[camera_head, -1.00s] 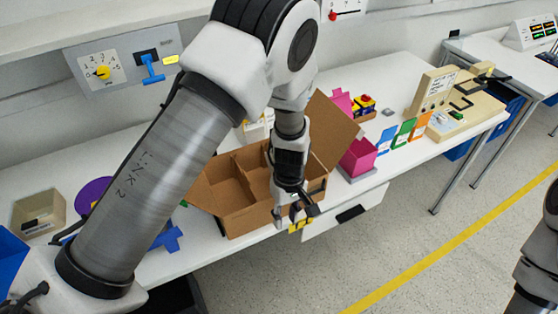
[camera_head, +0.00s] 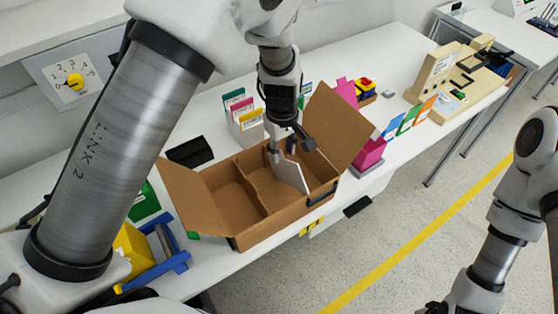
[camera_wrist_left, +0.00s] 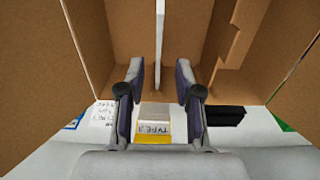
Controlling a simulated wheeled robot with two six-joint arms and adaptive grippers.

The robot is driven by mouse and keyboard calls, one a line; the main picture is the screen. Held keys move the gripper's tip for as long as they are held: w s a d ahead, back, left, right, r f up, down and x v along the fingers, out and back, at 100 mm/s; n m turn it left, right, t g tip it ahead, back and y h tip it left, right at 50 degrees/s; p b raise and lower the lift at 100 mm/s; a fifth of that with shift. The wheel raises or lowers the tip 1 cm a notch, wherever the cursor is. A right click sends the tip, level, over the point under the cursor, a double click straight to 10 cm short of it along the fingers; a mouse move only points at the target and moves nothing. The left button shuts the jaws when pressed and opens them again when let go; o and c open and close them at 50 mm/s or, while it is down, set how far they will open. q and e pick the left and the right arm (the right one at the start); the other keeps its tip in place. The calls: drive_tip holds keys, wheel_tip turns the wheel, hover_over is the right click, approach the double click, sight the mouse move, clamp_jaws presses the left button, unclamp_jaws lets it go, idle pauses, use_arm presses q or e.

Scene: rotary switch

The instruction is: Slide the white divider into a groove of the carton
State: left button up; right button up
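The brown carton (camera_head: 222,222) stands open on the table with its side flaps spread. A cardboard partition (camera_head: 251,192) crosses its inside. The white divider (camera_head: 290,174) stands inside the carton's right part, its lower edge down in the box; whether it sits in a groove I cannot tell. My left gripper (camera_head: 291,148) is at its top edge. In the left wrist view the fingers (camera_wrist_left: 160,70) are apart, with the divider (camera_wrist_left: 159,35) edge-on between them and gaps on both sides. My right gripper (camera_head: 436,307) is mostly cut off at the bottom edge.
A file rack (camera_head: 243,115) and a black item (camera_head: 190,152) lie behind the carton. A magenta box (camera_head: 369,153) stands to its right with coloured cards (camera_head: 408,117). A blue and yellow object (camera_head: 150,250) is to its left. The table's front edge runs close before the carton.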

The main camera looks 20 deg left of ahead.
use_arm(q)
drive_tip(key=f, duration=0.1)
drive_tip(key=f+p, duration=0.2)
drive_tip(key=shift+d+f, duration=0.25)
drive_tip(key=shift+d, duration=0.05)
drive_tip(key=f, duration=0.3)
drive_tip(key=shift+w+a, duration=0.15)
drive_tip(key=shift+a, duration=0.1)
drive_tip(key=shift+d+r, duration=0.15)
drive_tip(key=c, duration=0.3)
clamp_jaws()
drive_tip(key=shift+r, duration=0.15)
wheel_tip(320, 180, up, 13)
drive_tip(key=p, duration=1.1)
wheel_tip(320, 180, up, 5)
hover_over(285, 159)
drive_tip(key=shift+w+b, duration=0.2)
drive_tip(key=shift+b, duration=0.2)
